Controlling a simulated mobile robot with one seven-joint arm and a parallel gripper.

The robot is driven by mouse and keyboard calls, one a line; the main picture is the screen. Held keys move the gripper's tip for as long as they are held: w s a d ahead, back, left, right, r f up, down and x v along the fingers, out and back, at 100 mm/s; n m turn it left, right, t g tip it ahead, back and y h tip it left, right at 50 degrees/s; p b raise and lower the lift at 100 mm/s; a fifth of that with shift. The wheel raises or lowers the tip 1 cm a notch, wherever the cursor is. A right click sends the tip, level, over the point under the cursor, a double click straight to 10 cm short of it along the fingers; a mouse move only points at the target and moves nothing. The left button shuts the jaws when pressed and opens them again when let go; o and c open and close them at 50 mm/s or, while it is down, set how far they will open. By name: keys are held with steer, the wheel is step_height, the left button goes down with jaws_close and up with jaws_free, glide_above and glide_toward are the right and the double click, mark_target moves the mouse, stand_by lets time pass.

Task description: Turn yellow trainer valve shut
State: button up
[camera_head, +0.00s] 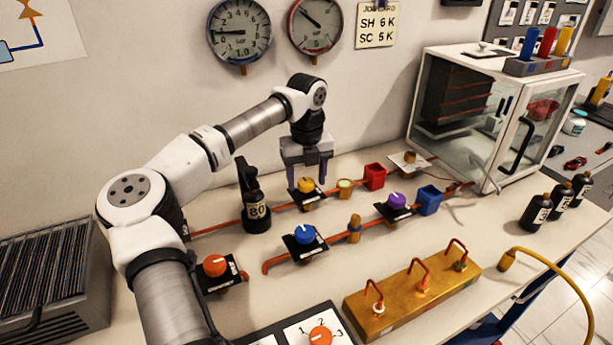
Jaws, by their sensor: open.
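The yellow trainer valve (306,185) has a yellow knob on a black base plate on the rear orange pipe. My gripper (307,183) points down over it, with one purple finger on the left and one on the right of the knob. The fingers are open. I cannot tell whether either finger touches the knob. The knob's handle direction is too small to read.
A blue valve (304,236), a purple valve (397,201) and a red block (375,177) are nearby. A glass cabinet (470,115) stands at the right.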

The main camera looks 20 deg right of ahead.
steer(key=shift+f, duration=0.3)
steer(key=c, duration=1)
